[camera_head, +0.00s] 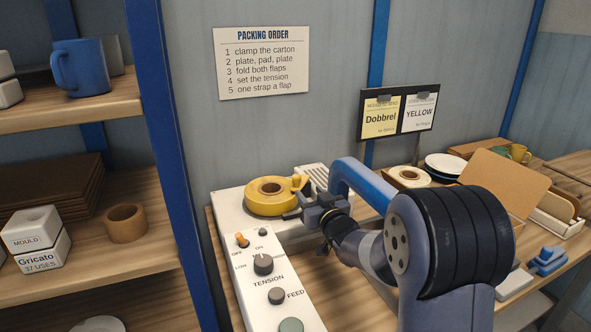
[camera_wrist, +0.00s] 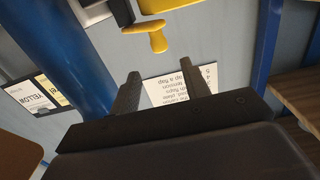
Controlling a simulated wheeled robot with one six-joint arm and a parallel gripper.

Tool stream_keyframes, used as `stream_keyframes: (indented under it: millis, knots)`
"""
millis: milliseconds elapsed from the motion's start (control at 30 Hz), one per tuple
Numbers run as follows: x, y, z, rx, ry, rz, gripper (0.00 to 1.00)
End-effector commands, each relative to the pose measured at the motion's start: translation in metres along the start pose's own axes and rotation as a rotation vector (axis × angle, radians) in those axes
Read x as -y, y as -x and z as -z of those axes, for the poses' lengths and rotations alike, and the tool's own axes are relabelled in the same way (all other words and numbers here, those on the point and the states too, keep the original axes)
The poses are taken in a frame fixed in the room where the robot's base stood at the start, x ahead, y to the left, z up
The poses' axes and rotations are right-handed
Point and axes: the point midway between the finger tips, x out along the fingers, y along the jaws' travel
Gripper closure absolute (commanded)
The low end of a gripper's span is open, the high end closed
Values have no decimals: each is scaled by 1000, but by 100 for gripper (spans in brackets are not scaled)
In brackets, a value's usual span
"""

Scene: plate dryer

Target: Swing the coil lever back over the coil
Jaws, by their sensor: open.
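The yellow coil (camera_head: 258,204) lies flat on the white machine (camera_head: 232,232), with a brown core in its middle. The yellow coil lever (camera_head: 297,183) shows as a small upright knob at the coil's right edge. In the wrist view the lever (camera_wrist: 148,28) is a yellow bar with a rounded knob, beyond my fingertips, and part of the coil (camera_wrist: 165,4) is cut off by the top edge. My gripper (camera_head: 294,206) is open, just right of the coil and close to the lever. Its fingers (camera_wrist: 160,80) have nothing between them in the wrist view. My gripper partly hides the machine behind it.
The machine's panel has a tension knob (camera_head: 263,264), a feed knob (camera_head: 277,296) and an orange switch (camera_head: 242,240). A blue post (camera_head: 172,150) and shelves stand left.

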Motion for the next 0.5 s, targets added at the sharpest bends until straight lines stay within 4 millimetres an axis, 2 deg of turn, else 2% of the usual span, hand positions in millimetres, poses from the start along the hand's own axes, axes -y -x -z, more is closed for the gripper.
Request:
stream_keyframes:
  millis: [167, 500]
  knots:
    - [1, -15, 1, 0, 0, 1, 56]
    - [1, -72, 1, 0, 0, 1, 56]
